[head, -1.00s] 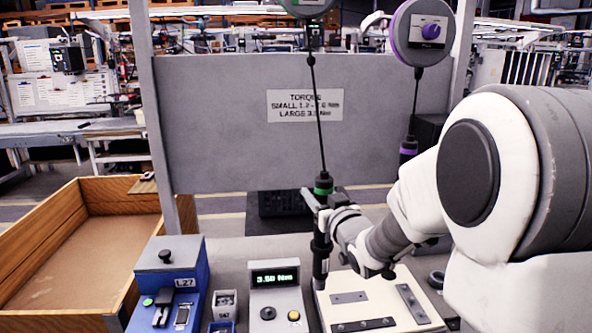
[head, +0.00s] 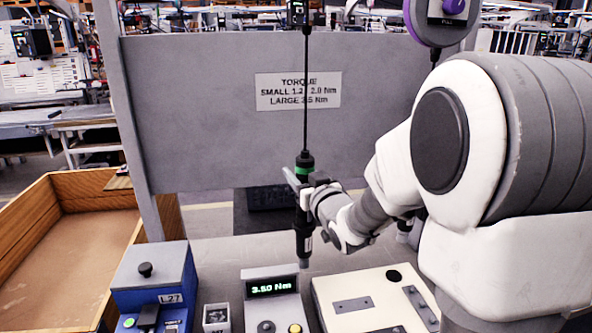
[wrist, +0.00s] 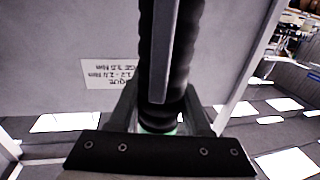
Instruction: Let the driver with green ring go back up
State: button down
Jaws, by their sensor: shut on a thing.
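The driver with the green ring (head: 304,172) hangs upright on its dark cable, below the reel cut off at the top of the head view. My gripper (head: 308,190) is shut on its black body just below the green ring. The driver's lower end hangs above the bench, behind the cream plate. In the wrist view its black ribbed body (wrist: 158,95) stands between the fingers, with a little green showing at the base.
The torque display (head: 272,287) reads 3.50 Nm. The blue unit (head: 150,275) and wooden crate (head: 25,235) are at left. The cream plate (head: 340,290) lies in front. The purple reel (head: 440,20) hangs at upper right, near my arm. A grey panel (head: 200,110) stands behind.

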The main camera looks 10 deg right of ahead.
notch_tip(320, 180, up, 5)
jog(key=p, duration=0.5)
jog(key=shift+f, duration=0.2)
jog(key=shift+c, duration=1)
grip_release()
jog(key=shift+f, duration=0.1)
jog(key=shift+o, duration=1)
